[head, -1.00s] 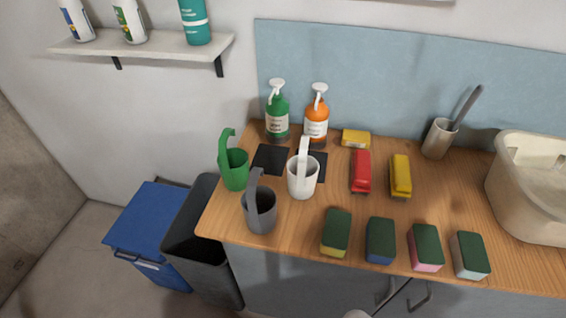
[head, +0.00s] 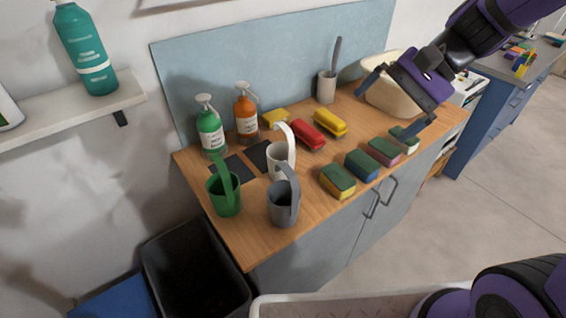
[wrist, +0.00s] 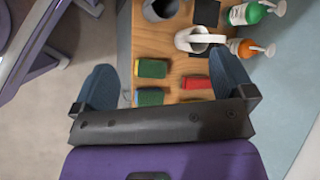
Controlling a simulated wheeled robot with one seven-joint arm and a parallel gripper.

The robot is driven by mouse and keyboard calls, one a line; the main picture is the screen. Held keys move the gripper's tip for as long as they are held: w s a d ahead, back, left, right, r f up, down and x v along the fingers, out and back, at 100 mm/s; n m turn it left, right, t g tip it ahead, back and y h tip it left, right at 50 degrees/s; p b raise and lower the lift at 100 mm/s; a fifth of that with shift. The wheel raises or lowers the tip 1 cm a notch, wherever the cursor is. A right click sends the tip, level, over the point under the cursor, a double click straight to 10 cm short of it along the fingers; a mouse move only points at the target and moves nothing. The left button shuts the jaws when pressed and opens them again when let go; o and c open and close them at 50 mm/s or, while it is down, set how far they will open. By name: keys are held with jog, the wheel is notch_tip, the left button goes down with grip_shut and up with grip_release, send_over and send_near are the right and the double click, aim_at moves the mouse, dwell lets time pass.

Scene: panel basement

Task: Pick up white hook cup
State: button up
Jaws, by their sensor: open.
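The white hook cup (head: 279,160) stands upright on the wooden counter, with its tall hooked handle rising above the rim. The grey hook cup (head: 283,204) is just in front of it and the green hook cup (head: 226,192) is to its left. The white cup also shows near the top of the wrist view (wrist: 201,40), beyond the fingers. My gripper (head: 396,105) is open and empty above the right part of the counter, well to the right of the white cup. Its two fingers are spread wide in the wrist view (wrist: 168,88).
Several sponges (head: 361,165) line the counter's front edge. Red (head: 306,135) and yellow (head: 330,122) brushes lie behind them. Green (head: 210,130) and orange (head: 246,112) pump bottles stand behind the cups. A beige basin (head: 388,98) is at the right. A black bin (head: 195,270) stands below left.

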jog(key=w+a+f+m+y, duration=0.3)
jog(key=w+a+f+m, duration=0.2)
jog(key=w+f, duration=0.15)
jog(key=m+t+y, duration=0.2)
jog(key=m+t, duration=0.1)
jog(key=m, duration=0.5)
send_near(285, 154)
jog(key=s+r, duration=0.3)
jog(key=shift+s+d, duration=0.35)
jog(key=shift+s, duration=0.05)
jog(key=shift+r+x, duration=0.15)
jog(key=shift+x, duration=2.55)
jog(key=shift+r+x, duration=0.15)
jog(key=shift+x, duration=2.6)
jog(key=shift+w+a, duration=0.1)
jog(key=shift+w, duration=0.1)
jog(key=c, duration=0.8)
